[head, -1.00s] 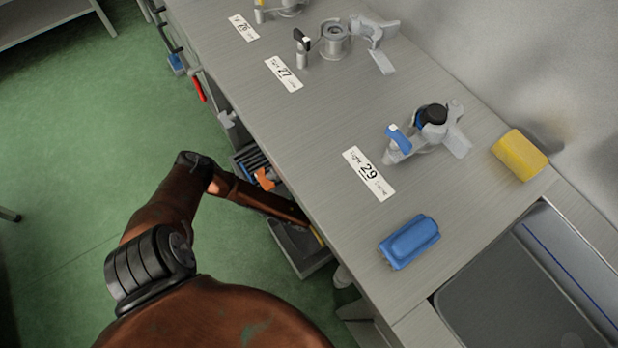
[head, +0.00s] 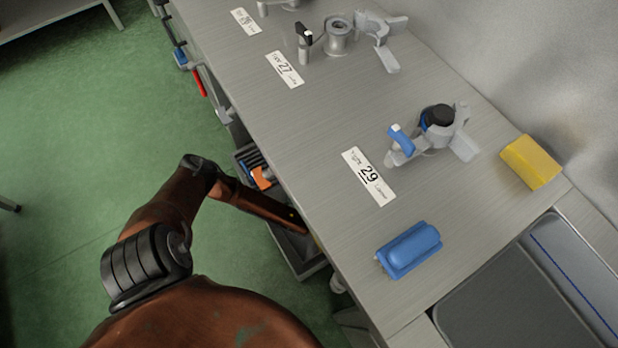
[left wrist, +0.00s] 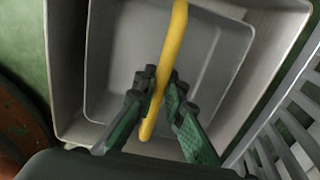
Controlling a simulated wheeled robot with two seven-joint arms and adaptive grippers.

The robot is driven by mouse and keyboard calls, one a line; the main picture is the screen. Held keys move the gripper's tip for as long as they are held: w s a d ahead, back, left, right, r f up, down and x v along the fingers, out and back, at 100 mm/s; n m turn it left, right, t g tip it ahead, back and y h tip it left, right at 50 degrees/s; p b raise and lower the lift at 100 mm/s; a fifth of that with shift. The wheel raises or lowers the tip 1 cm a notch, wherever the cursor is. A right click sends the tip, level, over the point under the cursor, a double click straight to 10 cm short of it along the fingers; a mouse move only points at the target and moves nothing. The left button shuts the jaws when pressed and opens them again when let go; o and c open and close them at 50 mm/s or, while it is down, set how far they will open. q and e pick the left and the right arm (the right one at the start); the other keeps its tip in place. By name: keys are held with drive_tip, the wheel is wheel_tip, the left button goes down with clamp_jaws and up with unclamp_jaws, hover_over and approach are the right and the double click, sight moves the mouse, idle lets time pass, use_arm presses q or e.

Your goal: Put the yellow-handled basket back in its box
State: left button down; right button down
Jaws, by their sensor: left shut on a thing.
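In the left wrist view my left gripper (left wrist: 160,95), with its green fingers, is shut on a yellow handle (left wrist: 172,48). The handle crosses over a grey container (left wrist: 65,75), which I look down into. Two grey outlines show one inside the other; I cannot tell whether the inner one is a basket in a box or the container's floor. In the head view a grey container (head: 304,268) sits low beside the bench, with my left forearm reaching over it. The left fingers are hidden there by the arm and the bench edge. My right gripper is in neither view.
The grey bench (head: 330,125) carries a blue block (head: 409,249), a yellow block (head: 530,162), metal fittings and number cards. A sink (head: 515,290) is at lower right. A slatted grey piece (left wrist: 285,110) stands close right of the container. The green floor (head: 80,200) at left is open.

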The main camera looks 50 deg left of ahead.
sight(309, 235)
use_arm(q)
drive_tip(key=shift+f+b, duration=0.6)
drive_tip(key=shift+f, duration=0.95)
drive_tip(key=c, duration=1.9)
unclamp_jaws()
drive_tip(key=shift+c, duration=0.2)
drive_tip(key=shift+o, duration=0.3)
drive_tip(key=o, duration=0.6)
drive_tip(key=shift+r, duration=0.15)
